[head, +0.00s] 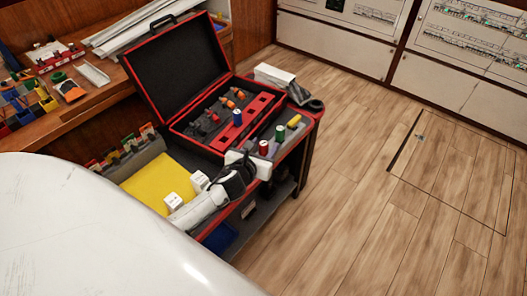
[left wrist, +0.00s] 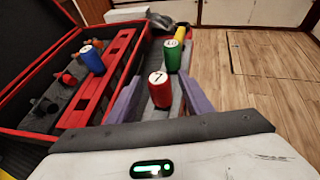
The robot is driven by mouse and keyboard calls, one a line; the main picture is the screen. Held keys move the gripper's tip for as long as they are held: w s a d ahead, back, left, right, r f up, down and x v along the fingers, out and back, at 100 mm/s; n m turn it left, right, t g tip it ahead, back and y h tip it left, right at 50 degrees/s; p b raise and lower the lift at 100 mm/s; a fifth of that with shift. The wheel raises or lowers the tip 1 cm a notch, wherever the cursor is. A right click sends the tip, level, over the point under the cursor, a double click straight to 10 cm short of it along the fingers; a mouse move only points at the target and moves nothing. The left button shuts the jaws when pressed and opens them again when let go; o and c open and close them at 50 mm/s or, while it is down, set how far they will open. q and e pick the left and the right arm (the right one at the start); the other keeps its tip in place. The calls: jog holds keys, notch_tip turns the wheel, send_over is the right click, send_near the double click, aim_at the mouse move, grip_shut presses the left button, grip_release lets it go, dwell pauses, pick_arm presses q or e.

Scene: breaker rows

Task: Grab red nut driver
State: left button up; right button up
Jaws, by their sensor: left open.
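The red nut driver (head: 263,147) stands upright at the near end of a grey holder strip on the right side of the cart. In the left wrist view its red handle (left wrist: 158,94) has a white top with a dark mark. My left gripper (head: 250,164) is open beside it. In the left wrist view the purple fingers of my left gripper (left wrist: 162,88) stand on either side of the red handle, with gaps visible. The driver's lower end is hidden. My right gripper is not in view.
A green driver (head: 279,132) and a yellow one (head: 294,121) stand behind the red one. A blue driver (head: 237,117) stands in the open toolbox (head: 178,68) on the left. A white-and-grey item (head: 275,75) lies behind. The wooden floor (head: 360,170) is clear.

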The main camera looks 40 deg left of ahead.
pick_arm(q)
grip_shut()
